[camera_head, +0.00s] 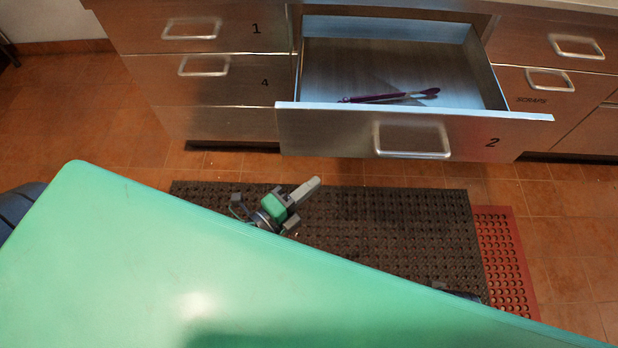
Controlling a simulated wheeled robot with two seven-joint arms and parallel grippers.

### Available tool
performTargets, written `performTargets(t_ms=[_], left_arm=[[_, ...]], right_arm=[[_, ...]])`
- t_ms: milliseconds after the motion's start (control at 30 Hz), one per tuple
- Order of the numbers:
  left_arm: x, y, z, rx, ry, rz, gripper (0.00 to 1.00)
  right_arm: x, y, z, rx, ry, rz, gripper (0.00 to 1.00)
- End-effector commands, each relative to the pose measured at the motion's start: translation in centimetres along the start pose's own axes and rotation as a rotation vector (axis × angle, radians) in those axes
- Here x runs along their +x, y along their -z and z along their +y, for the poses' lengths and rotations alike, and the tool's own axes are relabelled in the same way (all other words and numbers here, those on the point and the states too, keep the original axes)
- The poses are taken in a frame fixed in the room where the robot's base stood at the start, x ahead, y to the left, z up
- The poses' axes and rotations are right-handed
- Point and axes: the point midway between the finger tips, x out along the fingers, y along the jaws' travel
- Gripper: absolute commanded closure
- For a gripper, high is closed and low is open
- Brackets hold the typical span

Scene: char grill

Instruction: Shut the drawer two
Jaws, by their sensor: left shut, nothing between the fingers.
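Drawer two (330,131) is a steel drawer in the middle of the cabinet, pulled well out. It has a "2" on its front and a bar handle (413,139). A purple utensil (390,97) lies inside it. My left gripper (305,189) is below and in front of the drawer, left of its handle, apart from it, over the dark mat. Its fingers are together and hold nothing. A large green surface hides most of the left arm. My right gripper is not seen.
Drawer 1 (230,30) and drawer 4 (225,85) on the left are shut. A drawer marked "SCRAPS" (550,98) is on the right. A dark rubber mat (400,230) and a red mat (505,260) lie on the tiled floor.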

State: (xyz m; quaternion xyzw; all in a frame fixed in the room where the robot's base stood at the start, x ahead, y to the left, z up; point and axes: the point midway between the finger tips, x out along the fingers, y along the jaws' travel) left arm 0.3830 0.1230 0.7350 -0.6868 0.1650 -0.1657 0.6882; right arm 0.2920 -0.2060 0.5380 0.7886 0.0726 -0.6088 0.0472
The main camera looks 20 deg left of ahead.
Motion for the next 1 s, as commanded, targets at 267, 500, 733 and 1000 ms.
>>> performTargets(t_ms=[267,500,733,1000], left_arm=[[5.2,-0.1,-0.4,-0.002,0.003,-0.001,1.00],[8.9,-1.0,0.0,0.001,0.001,-0.002,1.00],[10.4,-2.6,0.1,-0.001,-0.001,-0.002,1.00],[10.7,-2.9,0.0,-0.003,-0.001,-0.002,1.00]], right_arm=[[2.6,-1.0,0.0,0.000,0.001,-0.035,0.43],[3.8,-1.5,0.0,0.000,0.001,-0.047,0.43],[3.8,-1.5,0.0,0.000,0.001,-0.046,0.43],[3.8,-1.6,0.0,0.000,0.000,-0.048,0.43]])
